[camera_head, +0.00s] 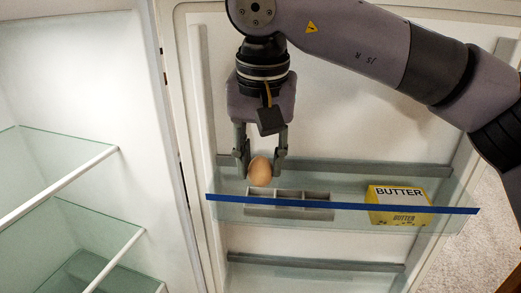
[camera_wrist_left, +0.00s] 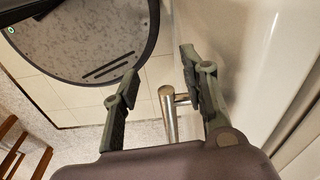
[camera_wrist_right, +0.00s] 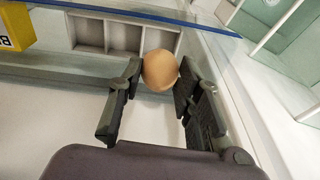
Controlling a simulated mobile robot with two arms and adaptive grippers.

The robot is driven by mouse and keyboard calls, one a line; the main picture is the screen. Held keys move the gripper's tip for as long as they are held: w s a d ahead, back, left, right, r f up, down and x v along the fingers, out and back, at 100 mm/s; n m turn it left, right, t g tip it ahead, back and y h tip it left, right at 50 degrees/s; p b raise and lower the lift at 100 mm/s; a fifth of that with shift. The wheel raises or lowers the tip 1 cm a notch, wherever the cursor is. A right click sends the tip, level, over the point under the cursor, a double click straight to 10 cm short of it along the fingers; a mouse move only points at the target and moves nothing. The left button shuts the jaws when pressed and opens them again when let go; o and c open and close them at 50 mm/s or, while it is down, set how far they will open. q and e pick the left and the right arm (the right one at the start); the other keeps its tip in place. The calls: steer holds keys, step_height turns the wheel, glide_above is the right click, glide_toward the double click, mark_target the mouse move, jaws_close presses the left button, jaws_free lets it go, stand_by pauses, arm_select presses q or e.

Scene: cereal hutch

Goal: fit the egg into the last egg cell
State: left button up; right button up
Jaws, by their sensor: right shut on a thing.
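The brown egg (camera_head: 260,172) is between the fingers of my right gripper (camera_head: 261,160), which is shut on it. The egg tray (camera_head: 289,215) is a grey rack with a row of cells on the door shelf. In the head view the egg hangs over its left end. In the right wrist view the egg (camera_wrist_right: 160,69) is at the fingertips, overlapping the right end cell of the tray (camera_wrist_right: 122,37). The other cells look empty. Whether the egg touches the tray is unclear. My left gripper (camera_wrist_left: 160,78) is open in the left wrist view, with a metal post (camera_wrist_left: 169,112) showing between its fingers.
A yellow butter box (camera_head: 400,207) stands on the same door shelf, to the right. A blue strip (camera_head: 350,207) runs along the shelf's front edge. Glass fridge shelves (camera_head: 60,160) are at the left. A lower door shelf (camera_head: 315,272) looks empty.

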mark_target(261, 180)
steer(key=shift+f, duration=0.6)
steer(key=shift+f+b, duration=0.6)
steer(key=shift+b, duration=0.05)
steer(key=shift+w+f+b, duration=0.1)
steer(key=shift+f+b, duration=0.3)
steer(key=shift+f, duration=0.2)
arm_select(q)
step_height(261, 180, down, 2)
steer(key=shift+f, duration=0.2)
steer(key=shift+f, duration=0.15)
arm_select(e)
steer(key=shift+f, duration=0.45)
stand_by(0.4)
steer(key=o, duration=0.9)
steer(key=shift+c, duration=0.2)
arm_select(q)
steer(key=shift+s+a, duration=0.1)
arm_select(e)
steer(key=shift+r, duration=0.1)
